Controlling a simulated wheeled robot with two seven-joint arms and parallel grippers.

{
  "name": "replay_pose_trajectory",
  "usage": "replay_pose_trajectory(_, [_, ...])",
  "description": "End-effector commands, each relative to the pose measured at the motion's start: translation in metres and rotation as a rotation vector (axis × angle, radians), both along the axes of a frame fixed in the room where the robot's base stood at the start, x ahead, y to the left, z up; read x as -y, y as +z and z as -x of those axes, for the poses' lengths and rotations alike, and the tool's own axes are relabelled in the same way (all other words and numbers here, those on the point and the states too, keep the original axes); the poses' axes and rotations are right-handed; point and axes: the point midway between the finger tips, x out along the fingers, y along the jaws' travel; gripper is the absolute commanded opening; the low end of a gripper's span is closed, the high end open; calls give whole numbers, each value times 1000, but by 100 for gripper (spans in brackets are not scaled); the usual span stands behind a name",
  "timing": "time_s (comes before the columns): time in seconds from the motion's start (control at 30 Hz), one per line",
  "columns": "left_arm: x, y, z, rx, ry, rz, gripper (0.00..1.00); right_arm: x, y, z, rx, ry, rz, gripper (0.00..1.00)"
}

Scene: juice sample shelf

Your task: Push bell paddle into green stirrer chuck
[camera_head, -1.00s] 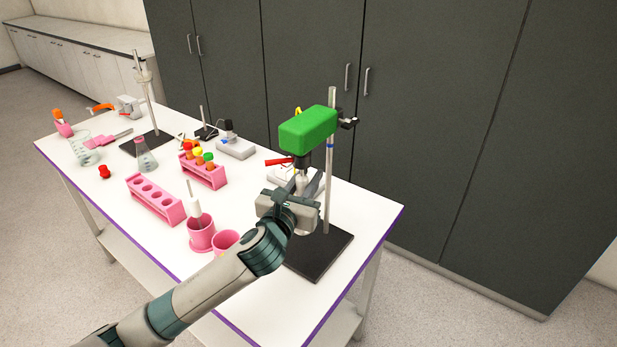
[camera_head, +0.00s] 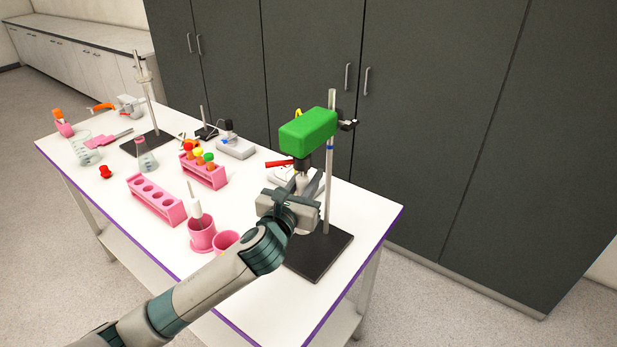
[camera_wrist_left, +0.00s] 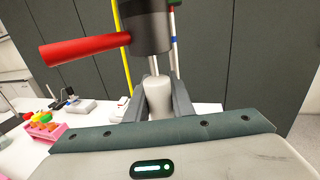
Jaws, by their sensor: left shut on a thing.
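The green stirrer (camera_head: 308,128) is clamped to a metal stand on the table's right. Its dark grey chuck (camera_wrist_left: 146,28) with a red handle (camera_wrist_left: 85,48) hangs beneath, in the left wrist view. My left gripper (camera_head: 302,188) is below the chuck. It is shut on the bell paddle, whose pale body (camera_wrist_left: 159,98) stands upright between the fingers in the left wrist view. The paddle's thin shaft (camera_wrist_left: 153,65) rises to the chuck's underside; I cannot tell how far it goes in. The paddle's lower end is mostly hidden by the gripper. My right gripper is not in view.
The stand's black base (camera_head: 322,256) and upright rod (camera_head: 328,180) are close to my gripper. Pink cups (camera_head: 201,238) stand to the left, one holding a white-handled tool. Pink racks (camera_head: 155,201) and a flask (camera_head: 146,158) stand farther left.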

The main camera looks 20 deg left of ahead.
Motion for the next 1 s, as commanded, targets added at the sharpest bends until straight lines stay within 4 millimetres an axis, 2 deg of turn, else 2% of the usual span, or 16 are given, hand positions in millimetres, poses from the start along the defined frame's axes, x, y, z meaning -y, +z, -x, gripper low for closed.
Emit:
replay_pose_trajectory(0.03, [-1, 10, -1, 18, 1, 2, 0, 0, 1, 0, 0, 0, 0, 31])
replay_pose_trajectory(0.07, [-1, 10, -1, 18, 1, 2, 24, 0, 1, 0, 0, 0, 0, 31])
replay_pose_trajectory(0.13, [-1, 10, -1, 18, 1, 1, 41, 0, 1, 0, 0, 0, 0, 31])
replay_pose_trajectory(0.17, [-1, 9, -1, 17, 1, 0, 43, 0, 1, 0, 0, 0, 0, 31])
replay_pose_trajectory(0.47, [-1, 5, 0, 8, 1, 1, 43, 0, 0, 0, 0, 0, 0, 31])
replay_pose_trajectory(0.67, [-1, 3, 8, 8, 0, 1, 43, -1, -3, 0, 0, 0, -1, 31])
replay_pose_trajectory(0.87, [-3, 2, 31, 9, -1, 0, 43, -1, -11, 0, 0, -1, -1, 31])
replay_pose_trajectory(1.0, [-5, 2, 55, 9, -1, -1, 43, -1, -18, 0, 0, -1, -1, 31])
